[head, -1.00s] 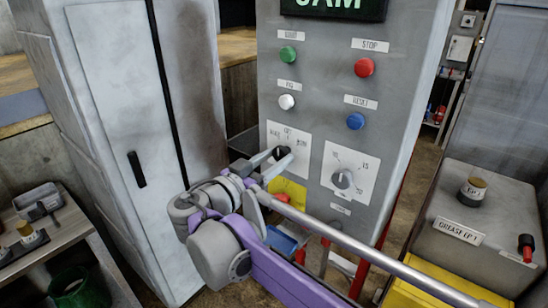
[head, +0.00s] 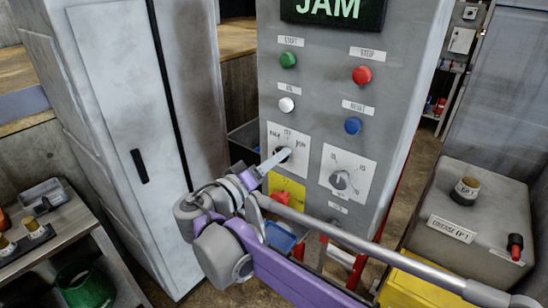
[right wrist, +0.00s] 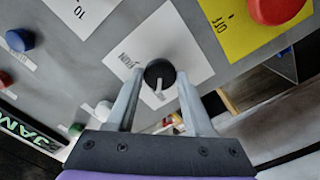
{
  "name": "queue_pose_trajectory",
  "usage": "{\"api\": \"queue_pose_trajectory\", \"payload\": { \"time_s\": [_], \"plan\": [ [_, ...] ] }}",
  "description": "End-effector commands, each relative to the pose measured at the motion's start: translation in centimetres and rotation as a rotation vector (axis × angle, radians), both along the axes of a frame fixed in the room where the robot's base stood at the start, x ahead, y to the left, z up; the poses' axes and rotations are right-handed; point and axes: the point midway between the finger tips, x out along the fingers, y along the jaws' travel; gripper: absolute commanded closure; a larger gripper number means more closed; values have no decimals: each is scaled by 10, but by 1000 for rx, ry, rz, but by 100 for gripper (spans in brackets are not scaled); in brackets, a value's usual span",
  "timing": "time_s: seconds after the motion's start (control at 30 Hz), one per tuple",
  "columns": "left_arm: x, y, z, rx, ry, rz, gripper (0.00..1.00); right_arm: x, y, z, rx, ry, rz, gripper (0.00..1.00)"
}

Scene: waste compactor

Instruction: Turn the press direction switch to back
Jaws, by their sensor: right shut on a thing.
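The press direction switch is a black round knob (head: 285,153) with a pale pointer, on a white label plate (head: 302,141) on the grey control panel. In the head view my right gripper (head: 281,157) reaches it from the lower left and partly hides it. In the right wrist view the knob (right wrist: 159,73) is between the two fingers of my right gripper (right wrist: 160,78), which is shut on it. The pointer shows toward the palm in that view. The small label words are too blurred to read surely. My left gripper is not in view.
A second knob (head: 339,180) is on a plate to the right. Green (head: 288,61), red (head: 361,75), white (head: 286,105) and blue (head: 353,126) buttons are above. The display (head: 333,12) reads JAM. A red knob on a yellow plate (head: 288,191) is below.

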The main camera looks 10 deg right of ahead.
Motion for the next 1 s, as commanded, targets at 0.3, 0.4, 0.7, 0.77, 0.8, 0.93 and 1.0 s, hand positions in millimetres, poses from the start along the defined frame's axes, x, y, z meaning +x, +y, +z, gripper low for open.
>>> {"api": "queue_pose_trajectory", "payload": {
  "time_s": [0.3,0.4,0.7,0.77,0.8,0.93,1.0],
  "plan": [
    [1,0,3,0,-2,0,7,0,0,0,-42,52,0,100],
    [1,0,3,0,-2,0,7,0,0,0,-45,55,0,100],
    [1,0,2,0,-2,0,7,0,0,0,-45,55,0,46],
    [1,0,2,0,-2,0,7,0,0,0,-45,55,0,35],
    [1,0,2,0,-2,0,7,0,0,0,-45,55,0,28],
    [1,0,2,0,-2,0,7,0,0,0,-44,54,0,18],
    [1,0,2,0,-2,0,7,0,0,0,-44,55,1,18]
  ]
}}
